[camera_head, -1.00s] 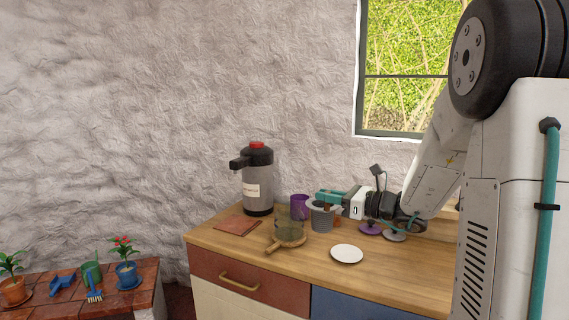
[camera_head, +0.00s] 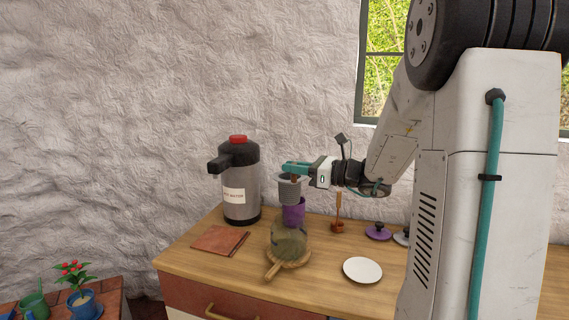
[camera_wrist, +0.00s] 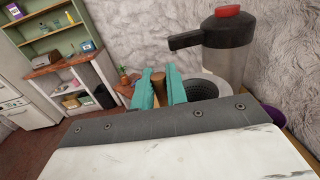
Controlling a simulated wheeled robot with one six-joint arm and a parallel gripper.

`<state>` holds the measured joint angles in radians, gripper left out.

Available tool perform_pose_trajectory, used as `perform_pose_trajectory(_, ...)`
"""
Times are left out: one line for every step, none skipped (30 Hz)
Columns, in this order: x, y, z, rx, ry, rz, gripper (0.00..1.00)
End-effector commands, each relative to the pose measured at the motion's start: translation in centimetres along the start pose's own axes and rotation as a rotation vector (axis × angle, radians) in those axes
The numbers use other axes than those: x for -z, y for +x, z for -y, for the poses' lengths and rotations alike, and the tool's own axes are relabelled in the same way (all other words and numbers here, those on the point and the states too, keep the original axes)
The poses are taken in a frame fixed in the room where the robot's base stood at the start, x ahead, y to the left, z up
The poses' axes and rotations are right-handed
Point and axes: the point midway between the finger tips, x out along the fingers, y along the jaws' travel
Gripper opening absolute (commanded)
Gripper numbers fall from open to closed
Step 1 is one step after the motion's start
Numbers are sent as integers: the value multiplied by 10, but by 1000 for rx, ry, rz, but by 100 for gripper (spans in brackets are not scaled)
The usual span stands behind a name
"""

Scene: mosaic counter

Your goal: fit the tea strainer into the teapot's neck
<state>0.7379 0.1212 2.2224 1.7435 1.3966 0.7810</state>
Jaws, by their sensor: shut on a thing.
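My gripper (camera_head: 297,169), with teal fingers, is shut on the brown handle of the tea strainer (camera_head: 289,192). The strainer is a grey mesh cup with a wide rim, held roughly upright in the air. In the wrist view the strainer (camera_wrist: 203,89) is beside the fingers, with its handle (camera_wrist: 158,90) between them; my gripper (camera_wrist: 159,84) partly hides it. The teapot (camera_head: 288,241) is greenish, see-through glass and stands on a round wooden trivet (camera_head: 273,272) with a handle. In the head view the strainer appears above the teapot and overlaps the purple cup; their exact alignment cannot be told.
A purple cup (camera_head: 294,213) stands behind the teapot. A grey hot-water flask (camera_head: 240,185) and a flat reddish-brown board (camera_head: 219,240) are to the left.

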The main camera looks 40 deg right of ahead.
Motion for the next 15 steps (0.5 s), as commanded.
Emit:
perform_pose_trajectory(3,1,-1,-2,1,0,0)
perform_pose_trajectory(5,2,-2,-3,2,0,0)
perform_pose_trajectory(7,3,-2,-4,2,0,0)
perform_pose_trajectory(10,3,-2,-5,3,0,0)
perform_pose_trajectory(12,4,-3,-6,2,0,0)
perform_pose_trajectory(16,4,-3,-7,2,0,0)
perform_pose_trajectory(18,4,-4,-8,2,-1,0)
perform_pose_trajectory(21,4,-4,-8,3,-1,0)
perform_pose_trajectory(25,4,-4,-8,3,-1,0)
perform_pose_trajectory(27,4,-4,-8,3,-1,0)
perform_pose_trajectory(29,4,-4,-8,2,-1,0)
perform_pose_trajectory(32,4,-4,-8,2,-1,0)
perform_pose_trajectory(34,4,-4,-8,2,-1,0)
perform_pose_trajectory(35,4,-4,-7,2,-1,0)
perform_pose_trajectory(37,4,-3,-7,2,0,0)
